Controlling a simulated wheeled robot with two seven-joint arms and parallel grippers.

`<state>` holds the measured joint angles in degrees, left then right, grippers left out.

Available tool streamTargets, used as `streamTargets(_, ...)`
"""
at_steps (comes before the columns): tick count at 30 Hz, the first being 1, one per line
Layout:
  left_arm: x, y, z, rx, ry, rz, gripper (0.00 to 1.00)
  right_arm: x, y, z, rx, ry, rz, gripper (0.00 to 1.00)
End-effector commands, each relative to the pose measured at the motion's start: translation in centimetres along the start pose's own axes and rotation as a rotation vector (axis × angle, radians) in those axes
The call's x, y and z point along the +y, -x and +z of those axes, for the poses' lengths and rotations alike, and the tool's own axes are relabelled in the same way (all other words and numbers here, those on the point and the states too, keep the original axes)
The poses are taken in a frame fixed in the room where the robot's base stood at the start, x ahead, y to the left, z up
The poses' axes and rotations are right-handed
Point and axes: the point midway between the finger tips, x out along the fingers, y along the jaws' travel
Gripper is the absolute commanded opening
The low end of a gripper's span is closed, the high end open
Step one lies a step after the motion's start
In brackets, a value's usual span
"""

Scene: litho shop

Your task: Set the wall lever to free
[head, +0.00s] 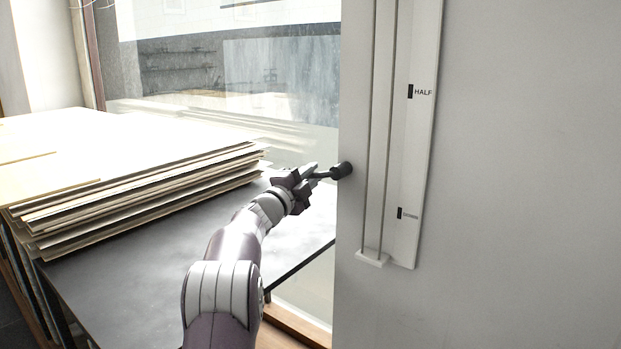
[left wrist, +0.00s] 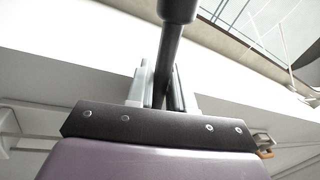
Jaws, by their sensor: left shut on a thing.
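The wall lever (head: 326,174) is a dark bar with a thick round dark end (head: 341,171), in front of the left edge of a grey wall in the head view. My left gripper (head: 306,174) is shut on the lever's bar. In the left wrist view the bar (left wrist: 170,58) runs between the two pale fingers of the gripper (left wrist: 159,85), with the thick end at the top. No mark reading "free" shows in view. My right gripper is not in view.
A white wall panel (head: 428,60) with a slot and the mark HALF (head: 422,92) stands right of the lever; a lower mark (head: 408,214) is too small to read surely. Stacked boards (head: 150,180) lie on a dark table (head: 110,285) at the left. A window is behind.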

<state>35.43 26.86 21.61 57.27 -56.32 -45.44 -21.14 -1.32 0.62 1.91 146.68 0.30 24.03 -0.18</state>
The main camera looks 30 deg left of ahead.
Motion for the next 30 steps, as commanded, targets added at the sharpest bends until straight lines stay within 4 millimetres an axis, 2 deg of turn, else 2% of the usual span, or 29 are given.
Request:
streamTargets(5,0.2,0.0,0.0,0.001,0.000,0.004,0.00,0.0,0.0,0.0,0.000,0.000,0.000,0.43)
streamTargets(6,0.2,0.0,0.0,0.001,0.000,0.004,0.28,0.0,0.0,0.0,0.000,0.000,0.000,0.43)
streamTargets(7,0.2,0.0,0.0,0.001,0.000,0.003,0.38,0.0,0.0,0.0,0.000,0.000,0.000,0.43)
streamTargets(15,0.1,0.0,0.0,0.000,0.001,0.002,0.38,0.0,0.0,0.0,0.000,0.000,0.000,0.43)
streamTargets(19,0.2,0.9,0.1,-0.001,0.000,0.001,0.38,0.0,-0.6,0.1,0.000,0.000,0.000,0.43)
streamTargets(23,0.4,3.5,0.1,-0.002,-0.001,0.000,0.38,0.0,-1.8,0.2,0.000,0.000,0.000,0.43)
streamTargets(30,0.4,9.8,0.1,-0.002,-0.001,0.000,0.38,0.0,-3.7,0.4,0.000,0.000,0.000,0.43)
